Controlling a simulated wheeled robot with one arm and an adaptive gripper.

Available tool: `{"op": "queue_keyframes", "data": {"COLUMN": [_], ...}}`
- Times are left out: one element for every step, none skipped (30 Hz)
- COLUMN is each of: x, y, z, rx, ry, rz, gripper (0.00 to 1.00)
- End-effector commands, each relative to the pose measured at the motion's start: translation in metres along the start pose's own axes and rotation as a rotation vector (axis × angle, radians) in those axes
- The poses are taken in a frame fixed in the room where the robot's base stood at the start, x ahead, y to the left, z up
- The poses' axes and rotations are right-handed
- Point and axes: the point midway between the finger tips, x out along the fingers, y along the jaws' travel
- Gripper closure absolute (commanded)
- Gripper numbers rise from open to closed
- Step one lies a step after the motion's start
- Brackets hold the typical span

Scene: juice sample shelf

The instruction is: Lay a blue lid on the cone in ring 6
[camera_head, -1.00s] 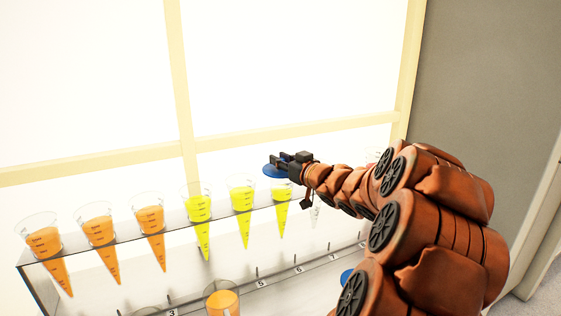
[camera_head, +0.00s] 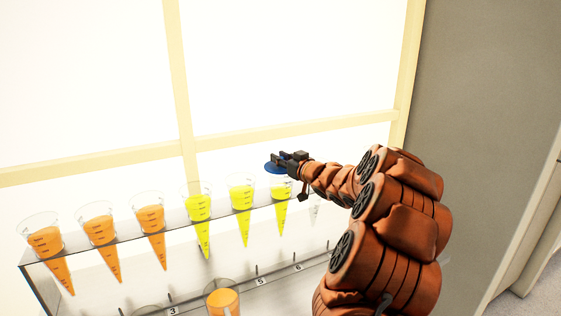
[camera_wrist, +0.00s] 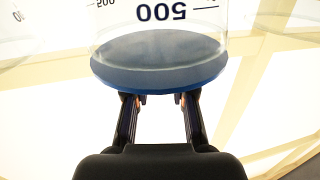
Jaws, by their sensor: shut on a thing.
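My gripper (camera_head: 288,160) is shut on a blue lid (camera_head: 275,168), a flat disc held roughly level at the fingertips. The lid also shows in the wrist view (camera_wrist: 158,80), just beyond the two fingers, with a clear graduated wall marked 500 overlapping it. In the head view, the lid is at the top of the sixth cone from the left (camera_head: 281,212), which holds yellow liquid. The lid and gripper hide much of this cone's rim, so I cannot tell whether the lid touches it.
The clear rack (camera_head: 115,238) holds three orange cones and two yellow cones (camera_head: 241,208) to the left. A pale cone (camera_head: 315,212) stands close on the right. An orange cup (camera_head: 222,300) is below, near numbered labels. A bright window frame (camera_head: 185,130) stands behind.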

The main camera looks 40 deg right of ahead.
Motion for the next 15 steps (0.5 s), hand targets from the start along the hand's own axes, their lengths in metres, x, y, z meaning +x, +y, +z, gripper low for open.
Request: {"op": "queue_keyframes", "data": {"x": [0.0005, 0.0005, 0.0005, 0.0005, 0.0004, 0.0004, 0.0003, 0.0003, 0.0003, 0.0003, 0.0003, 0.0003, 0.0003, 0.0003, 0.0004], "y": [-0.0004, -0.0005, -0.0004, -0.0004, -0.0003, -0.0002, -0.0003, -0.0003, -0.0003, -0.0003, -0.0002, -0.0002, -0.0001, -0.0001, -0.0002], "z": [0.0053, 0.0070, 0.0083, 0.0087, 0.0088, 0.0085, 0.0083, 0.0081, 0.0080, 0.0079, 0.0081, 0.0088, 0.0096, 0.0105, 0.0108], "rx": [0.001, 0.001, 0.000, -0.001, -0.001, -0.002, -0.002, -0.003, -0.002, -0.003, -0.003, -0.002, -0.002, -0.002, -0.002], "ry": [-0.001, -0.001, 0.000, 0.000, 0.000, 0.001, 0.001, 0.001, 0.001, 0.001, 0.001, 0.001, 0.001, 0.001, 0.001], "rz": [-0.001, -0.001, -0.001, 0.000, 0.000, 0.000, 0.000, 0.000, 0.000, 0.000, 0.000, 0.000, 0.000, 0.000, 0.000], "gripper": [1.00, 1.00, 1.00, 1.00, 1.00, 1.00, 1.00, 1.00, 1.00, 1.00, 1.00, 1.00, 1.00, 1.00, 0.75]}}
